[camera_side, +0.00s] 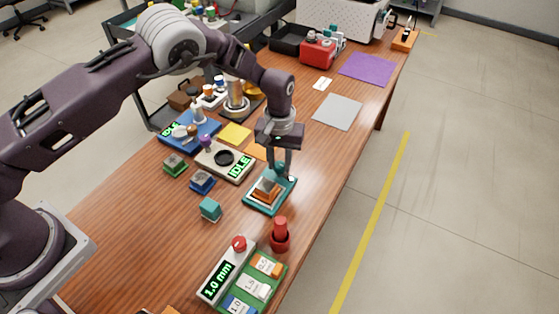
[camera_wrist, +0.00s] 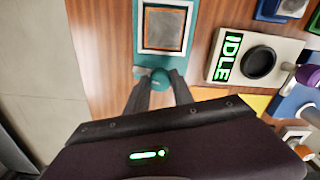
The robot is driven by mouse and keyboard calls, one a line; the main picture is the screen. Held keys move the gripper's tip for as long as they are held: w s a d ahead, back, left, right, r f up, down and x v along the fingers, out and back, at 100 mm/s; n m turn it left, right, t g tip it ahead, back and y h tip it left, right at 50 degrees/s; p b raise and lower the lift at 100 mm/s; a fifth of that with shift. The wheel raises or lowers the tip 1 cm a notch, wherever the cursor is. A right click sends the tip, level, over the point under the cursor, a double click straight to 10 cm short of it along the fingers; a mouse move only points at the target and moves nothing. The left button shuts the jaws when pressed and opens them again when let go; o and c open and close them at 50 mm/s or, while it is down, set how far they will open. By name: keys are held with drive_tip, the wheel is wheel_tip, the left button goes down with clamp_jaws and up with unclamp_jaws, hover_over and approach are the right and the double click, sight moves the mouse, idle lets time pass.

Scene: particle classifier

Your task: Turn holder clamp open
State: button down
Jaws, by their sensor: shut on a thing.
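The teal holder (camera_side: 254,209) lies flat on the wooden table below my arm. The holder clamp (camera_wrist: 160,76) is a round teal knob at the holder's edge. My gripper (camera_wrist: 159,84) points down with its fingers on both sides of this knob, shut on it. The holder also shows in the wrist view (camera_wrist: 137,25). The knob's lower part and the exact contact are hidden by the fingers.
A white device (camera_wrist: 220,75) reading IDLE with a dark round well stands beside the holder. A red-capped bottle (camera_side: 280,238) and a green rack (camera_side: 272,285) of labelled pieces stand in front. Small teal (camera_side: 210,209), blue and green blocks lie left. The right table edge is near.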

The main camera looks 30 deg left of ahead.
sight(280, 165)
drive_tip(key=shift+n, duration=0.8)
drive_tip(key=c, duration=1.1)
unclamp_jaws()
wheel_tip(280, 165, up, 7)
drive_tip(key=shift+r, duration=0.1)
